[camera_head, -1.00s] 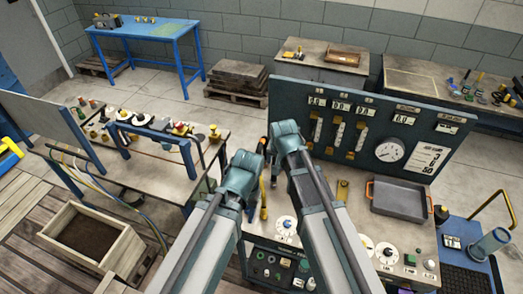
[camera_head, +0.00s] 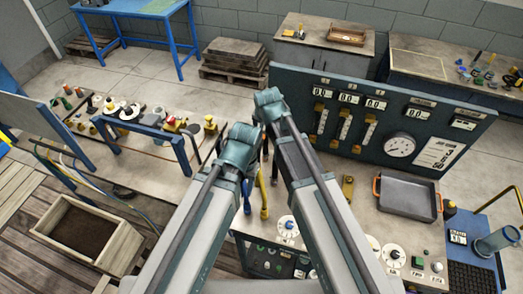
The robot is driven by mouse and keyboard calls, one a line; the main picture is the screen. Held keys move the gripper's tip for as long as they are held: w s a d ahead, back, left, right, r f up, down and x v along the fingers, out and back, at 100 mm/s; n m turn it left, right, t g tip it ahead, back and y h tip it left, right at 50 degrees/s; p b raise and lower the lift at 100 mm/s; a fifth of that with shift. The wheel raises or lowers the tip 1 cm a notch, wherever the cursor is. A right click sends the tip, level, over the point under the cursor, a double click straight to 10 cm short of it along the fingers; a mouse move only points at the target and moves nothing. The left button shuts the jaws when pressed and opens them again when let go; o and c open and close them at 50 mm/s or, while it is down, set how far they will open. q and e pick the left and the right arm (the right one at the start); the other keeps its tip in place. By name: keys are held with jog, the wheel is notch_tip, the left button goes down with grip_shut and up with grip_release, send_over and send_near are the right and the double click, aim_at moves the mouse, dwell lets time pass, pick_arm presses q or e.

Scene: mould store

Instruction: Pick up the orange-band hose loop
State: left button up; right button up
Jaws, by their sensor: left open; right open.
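I cannot pick out an orange-banded hose loop with certainty. Thin yellow and blue hoses (camera_head: 62,172) hang in curves at the near-left end of the left workbench. My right gripper (camera_head: 267,148) is open, small and mostly hidden behind the arms, a little above the left one.
The left workbench (camera_head: 150,160) carries several small fittings and a blue frame. The panel bench holds a gauge panel (camera_head: 375,118) and a grey tray (camera_head: 407,197). A wooden planter box (camera_head: 78,232) stands at lower left. Stacked pallets (camera_head: 235,62) lie on the floor behind.

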jog(key=b, duration=0.7)
send_near(265, 142)
jog(key=shift+w+a+f, duration=0.1)
jog(key=shift+w+a, duration=0.1)
jog(key=shift+a, duration=0.35)
jog(key=b+x, duration=0.5)
jog(key=shift+a, duration=0.2)
jog(key=shift+s, duration=0.1)
grip_shut()
